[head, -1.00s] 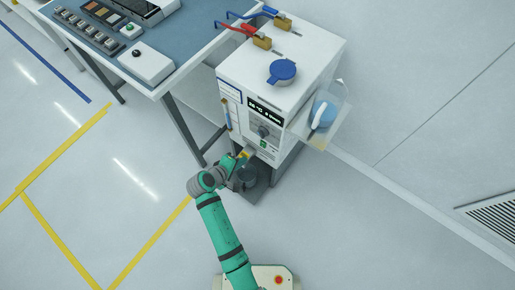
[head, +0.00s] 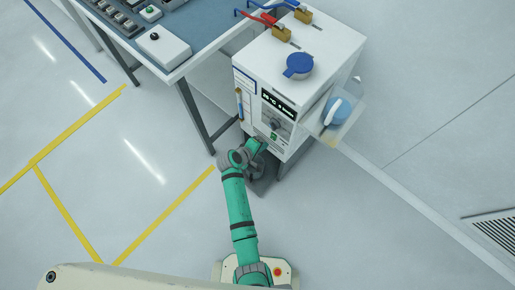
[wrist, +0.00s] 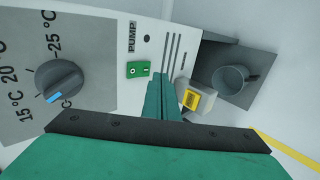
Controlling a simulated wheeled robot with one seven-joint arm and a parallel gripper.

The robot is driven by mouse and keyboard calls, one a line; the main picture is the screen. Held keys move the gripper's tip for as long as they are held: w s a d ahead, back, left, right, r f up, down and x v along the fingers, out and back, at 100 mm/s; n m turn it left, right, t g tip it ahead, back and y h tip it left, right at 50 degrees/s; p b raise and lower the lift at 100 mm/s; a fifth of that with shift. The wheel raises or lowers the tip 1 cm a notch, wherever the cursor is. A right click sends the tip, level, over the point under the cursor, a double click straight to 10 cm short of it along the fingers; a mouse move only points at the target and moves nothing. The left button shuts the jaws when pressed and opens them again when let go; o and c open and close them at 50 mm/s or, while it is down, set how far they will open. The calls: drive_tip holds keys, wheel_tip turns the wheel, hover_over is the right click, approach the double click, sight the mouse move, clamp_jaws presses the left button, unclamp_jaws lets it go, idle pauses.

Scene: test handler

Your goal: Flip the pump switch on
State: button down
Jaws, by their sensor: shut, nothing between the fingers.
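The pump switch (wrist: 138,69) is a small green rocker with white marks, beside the word PUMP on the white front panel in the wrist view. In the head view it is a small green patch (head: 274,135) low on the white unit (head: 256,97). My gripper (wrist: 161,80) is shut and empty, its teal fingertips just right of the switch in the wrist view. I cannot tell whether they touch the panel. In the head view my gripper (head: 262,143) is at the lower front of the unit. Which side of the rocker is pressed is too small to tell.
A grey dial (wrist: 60,80) is left of the switch. A blue-topped bench (head: 200,45) stands left of the unit. The floor left is clear.

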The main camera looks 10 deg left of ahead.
sight(273, 137)
drive_tip(key=shift+w+d, duration=0.5)
drive_tip(key=shift+w, duration=0.2)
drive_tip(key=shift+w+d, duration=0.5)
drive_tip(key=shift+w, duration=0.2)
drive_tip(key=shift+w+d+f, duration=0.1)
drive_tip(key=shift+f, duration=0.05)
drive_tip(key=shift+r, duration=0.8)
